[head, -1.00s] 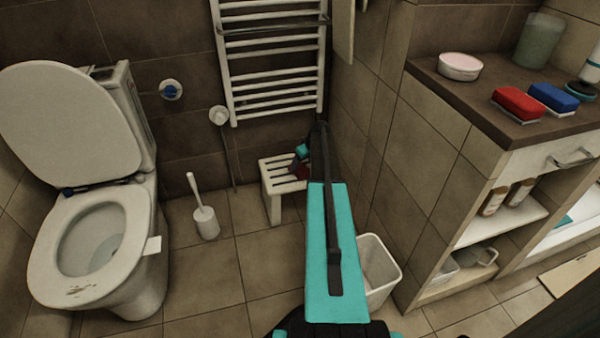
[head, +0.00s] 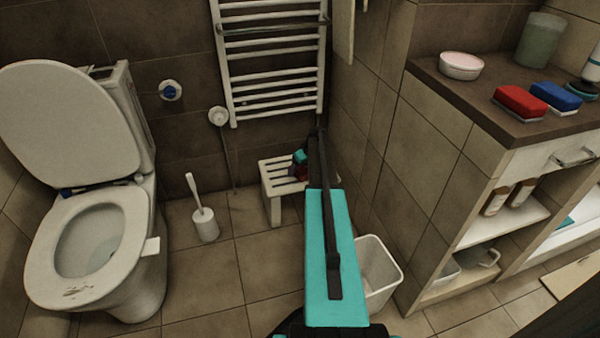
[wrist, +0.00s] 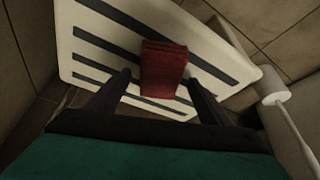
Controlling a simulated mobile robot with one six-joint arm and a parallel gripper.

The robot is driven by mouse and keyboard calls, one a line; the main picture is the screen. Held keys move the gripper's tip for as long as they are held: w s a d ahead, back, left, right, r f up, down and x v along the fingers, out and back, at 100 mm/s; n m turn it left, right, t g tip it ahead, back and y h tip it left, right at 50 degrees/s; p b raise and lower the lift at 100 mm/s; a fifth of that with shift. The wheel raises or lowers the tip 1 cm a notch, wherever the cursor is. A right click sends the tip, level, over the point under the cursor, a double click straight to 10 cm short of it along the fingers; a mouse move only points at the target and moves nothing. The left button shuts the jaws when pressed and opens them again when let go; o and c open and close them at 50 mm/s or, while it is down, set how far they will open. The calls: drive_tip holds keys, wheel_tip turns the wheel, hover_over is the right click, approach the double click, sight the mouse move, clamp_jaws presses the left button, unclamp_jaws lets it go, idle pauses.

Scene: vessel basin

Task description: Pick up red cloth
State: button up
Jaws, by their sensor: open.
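The red cloth (wrist: 163,68) shows in the wrist view as a folded dark red block lying on the white slatted stool (wrist: 95,30). My gripper (wrist: 160,80) is open, with one dark finger on each side of the cloth's near end. Gaps show between the fingers and the cloth; how far above the stool the fingertips are, I cannot tell. In the head view the stool (head: 270,176) stands by the wall below the towel rail.
A toilet brush in its holder (head: 204,225) stands left of the stool, with the toilet (head: 110,250) further left. A white bin (head: 385,270) is right of my arm. A tiled counter (head: 455,90) holds red and blue sponge-like blocks. Floor before the stool is clear.

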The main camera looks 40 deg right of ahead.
sight(301, 171)
drive_tip(key=shift+f, duration=0.25)
idle(0.6)
drive_tip(key=c, duration=1.2)
drive_tip(key=shift+r, duration=0.1)
drive_tip(key=r, duration=0.1)
drive_tip(key=r+p, duration=0.1)
drive_tip(key=r, duration=0.2)
drive_tip(key=shift+s+a+p, duration=0.2)
drive_tip(key=shift+s+p, duration=0.15)
drive_tip(key=s+a+p, duration=0.1)
drive_tip(key=s+a, duration=0.2)
drive_tip(key=s, duration=0.3)
drive_tip(key=s+a+r+p, duration=0.1)
drive_tip(key=s+a+p, duration=0.1)
drive_tip(key=s+a, duration=0.2)
drive_tip(key=s, duration=0.3)
drive_tip(key=shift+s+a+r, duration=0.15)
